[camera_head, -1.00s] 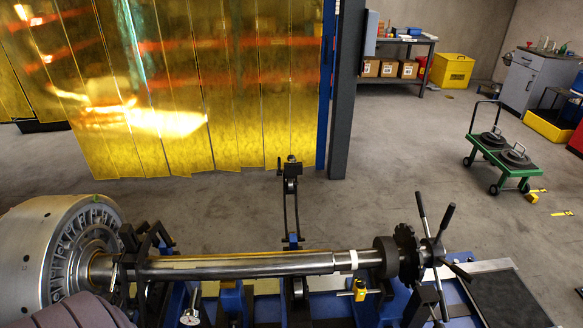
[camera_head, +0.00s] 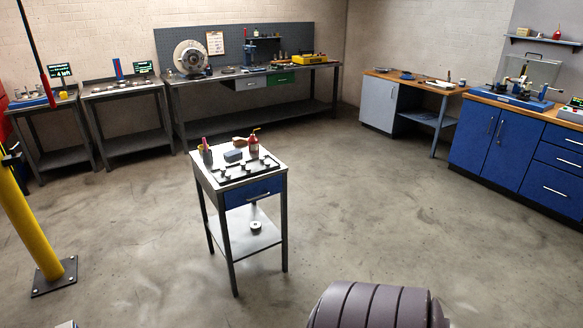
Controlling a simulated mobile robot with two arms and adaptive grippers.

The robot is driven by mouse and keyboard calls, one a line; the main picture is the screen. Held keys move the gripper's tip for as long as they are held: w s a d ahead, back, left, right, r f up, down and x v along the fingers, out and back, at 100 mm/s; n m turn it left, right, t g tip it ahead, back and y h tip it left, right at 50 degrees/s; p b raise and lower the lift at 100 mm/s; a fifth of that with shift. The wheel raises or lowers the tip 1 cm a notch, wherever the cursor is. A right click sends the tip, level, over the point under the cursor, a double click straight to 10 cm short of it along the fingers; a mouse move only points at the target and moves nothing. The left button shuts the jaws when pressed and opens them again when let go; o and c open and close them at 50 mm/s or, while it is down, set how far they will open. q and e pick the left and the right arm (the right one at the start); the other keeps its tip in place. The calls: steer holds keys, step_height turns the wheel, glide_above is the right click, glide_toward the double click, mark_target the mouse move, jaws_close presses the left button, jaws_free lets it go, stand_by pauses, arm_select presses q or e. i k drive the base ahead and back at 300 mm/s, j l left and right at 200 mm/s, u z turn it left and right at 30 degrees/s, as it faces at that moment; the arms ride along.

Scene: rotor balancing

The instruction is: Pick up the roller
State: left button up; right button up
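I cannot make out a roller for certain among the small items in the head view. The small table (camera_head: 228,267) with a blue drawer stands in the middle of the floor.
A long bench (camera_head: 320,69) and smaller tables (camera_head: 119,91) line the back wall. Wooden-topped cabinets (camera_head: 520,146) stand at right, with a blue fixture (camera_head: 510,98) on top. A yellow post (camera_head: 28,225) stands at left. The floor around the small table is clear.

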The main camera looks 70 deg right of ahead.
mark_target(256, 226)
steer(key=z, duration=1.85)
steer(key=i+l, duration=0.35)
steer(key=i, duration=0.15)
